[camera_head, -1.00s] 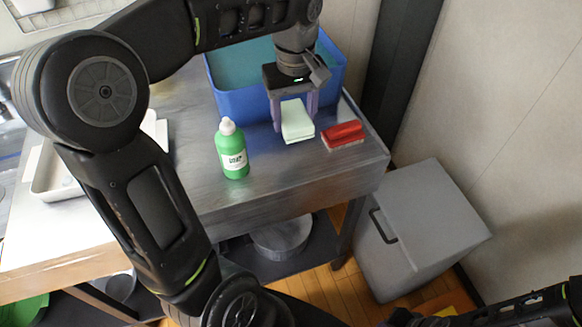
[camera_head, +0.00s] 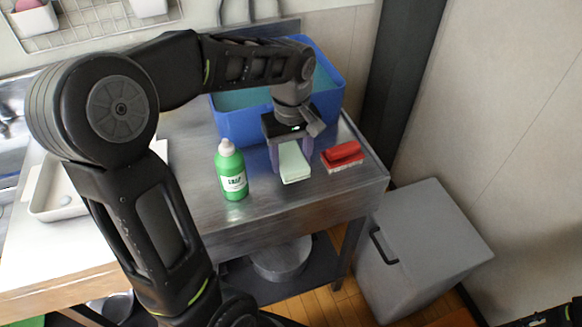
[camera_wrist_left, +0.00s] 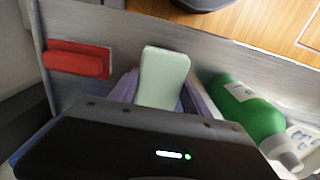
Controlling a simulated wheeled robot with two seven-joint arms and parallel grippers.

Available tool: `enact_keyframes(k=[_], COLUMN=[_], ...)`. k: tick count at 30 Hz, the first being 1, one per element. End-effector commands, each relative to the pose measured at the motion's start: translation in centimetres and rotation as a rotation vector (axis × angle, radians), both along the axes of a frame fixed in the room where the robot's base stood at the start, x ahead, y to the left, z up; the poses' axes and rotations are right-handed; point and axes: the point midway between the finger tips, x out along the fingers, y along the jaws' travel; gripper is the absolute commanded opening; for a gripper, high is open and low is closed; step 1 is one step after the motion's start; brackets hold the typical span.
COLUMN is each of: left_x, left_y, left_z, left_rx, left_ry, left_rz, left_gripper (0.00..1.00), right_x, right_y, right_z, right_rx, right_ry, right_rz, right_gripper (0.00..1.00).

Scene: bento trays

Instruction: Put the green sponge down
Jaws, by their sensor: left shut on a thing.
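The pale green sponge (camera_head: 293,163) is between the fingers of my left gripper (camera_head: 290,158), which is shut on it. It is at or just above the metal counter, in front of the blue bin; I cannot tell whether it touches the surface. In the left wrist view the sponge (camera_wrist_left: 162,78) sticks out past the purple fingers of the gripper (camera_wrist_left: 158,90). My right gripper is not in view; only a piece of my right arm shows at the lower right of the head view.
A green bottle (camera_head: 231,172) stands left of the sponge. A red-handled brush (camera_head: 342,156) lies close on its right. A blue bin (camera_head: 238,122) of teal liquid stands behind. The metal counter (camera_head: 262,202) is clear in front. A grey lidded bin (camera_head: 425,250) stands below on the right.

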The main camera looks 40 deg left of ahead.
Motion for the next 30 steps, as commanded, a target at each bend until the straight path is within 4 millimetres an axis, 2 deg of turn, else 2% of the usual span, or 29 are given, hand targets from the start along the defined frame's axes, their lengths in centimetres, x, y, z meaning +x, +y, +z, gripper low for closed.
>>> enact_keyframes(k=[5,13,25,26,30], left_x=[0.0,-0.1,0.0,0.0,0.0], left_y=[0.0,0.0,0.0,0.0,0.0], left_z=[-0.4,-3.6,-4.2,-4.1,-4.0], left_rx=[0.001,0.000,0.000,0.000,0.000], left_ry=[0.001,0.001,-0.001,-0.001,-0.001], left_rz=[0.000,0.000,0.000,0.000,0.000], left_gripper=[0.23,0.23,0.23,0.57,0.68], right_x=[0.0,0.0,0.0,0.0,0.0], right_y=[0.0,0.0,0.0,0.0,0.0], right_z=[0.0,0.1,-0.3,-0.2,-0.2], right_rx=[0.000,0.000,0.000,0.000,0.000], right_ry=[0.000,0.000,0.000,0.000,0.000], right_rz=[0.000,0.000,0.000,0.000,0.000], right_gripper=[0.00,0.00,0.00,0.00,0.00])
